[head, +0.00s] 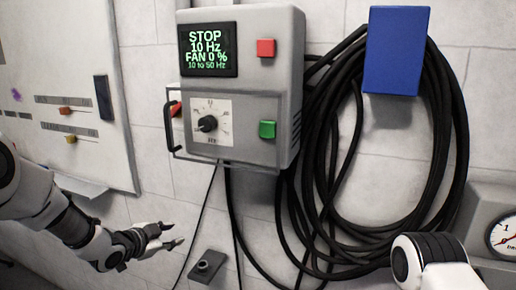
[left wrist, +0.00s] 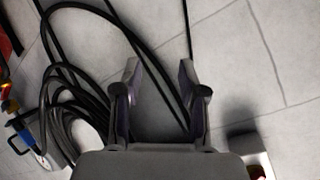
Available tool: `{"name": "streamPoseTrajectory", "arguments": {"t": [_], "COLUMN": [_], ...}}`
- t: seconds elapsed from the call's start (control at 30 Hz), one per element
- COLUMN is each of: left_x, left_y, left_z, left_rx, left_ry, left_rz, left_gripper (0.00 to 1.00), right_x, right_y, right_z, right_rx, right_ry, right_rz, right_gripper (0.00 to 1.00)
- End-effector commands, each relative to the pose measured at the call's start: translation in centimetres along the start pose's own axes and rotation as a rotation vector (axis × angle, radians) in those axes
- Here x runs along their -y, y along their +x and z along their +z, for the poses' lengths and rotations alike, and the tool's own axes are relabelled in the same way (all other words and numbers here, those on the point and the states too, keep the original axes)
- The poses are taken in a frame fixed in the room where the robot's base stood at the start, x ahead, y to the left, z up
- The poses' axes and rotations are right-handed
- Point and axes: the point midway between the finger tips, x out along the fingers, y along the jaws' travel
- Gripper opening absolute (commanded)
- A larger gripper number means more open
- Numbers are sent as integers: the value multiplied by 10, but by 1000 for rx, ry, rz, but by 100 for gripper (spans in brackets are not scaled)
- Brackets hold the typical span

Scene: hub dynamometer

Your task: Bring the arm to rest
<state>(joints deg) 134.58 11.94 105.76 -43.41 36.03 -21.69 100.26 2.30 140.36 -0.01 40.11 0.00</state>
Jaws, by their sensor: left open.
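My left gripper (head: 174,236) is open and empty, low at the left in the head view, in front of the tiled wall. Its two fingers also show apart in the left wrist view (left wrist: 158,80), with nothing between them but cable and wall behind. The left arm comes in from the left edge. My right arm (head: 435,262) shows in part at the bottom right of the head view; its gripper is not visible. The grey control box (head: 240,90) is above and to the right of the left gripper, apart from it. Its display (head: 208,49) reads STOP, 10 Hz, FAN 0 %.
The box has a red button (head: 265,48), a green button (head: 267,129), a dial (head: 207,124) and a clear cover with a black handle (head: 169,127). Black cable coils (head: 330,180) hang under a blue block (head: 396,50). A gauge (head: 503,235) is at right, a whiteboard (head: 60,60) at left.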

Motion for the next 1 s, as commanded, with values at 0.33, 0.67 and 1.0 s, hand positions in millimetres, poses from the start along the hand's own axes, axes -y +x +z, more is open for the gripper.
{"name": "streamPoseTrajectory", "arguments": {"t": [0.33, 0.67, 1.0], "left_x": [-255, -412, -408], "left_y": [-25, -193, -214], "left_z": [195, 286, 291], "left_rx": [457, 1063, 1153], "left_ry": [-385, -815, -961], "left_rz": [296, 260, 104], "left_gripper": [42, 42, 42], "right_x": [0, 0, 0], "right_y": [10, 14, 14], "right_z": [0, 0, 0], "right_rx": [0, 0, 0], "right_ry": [0, 0, 0], "right_rz": [0, 0, 0], "right_gripper": [40, 40, 40]}}
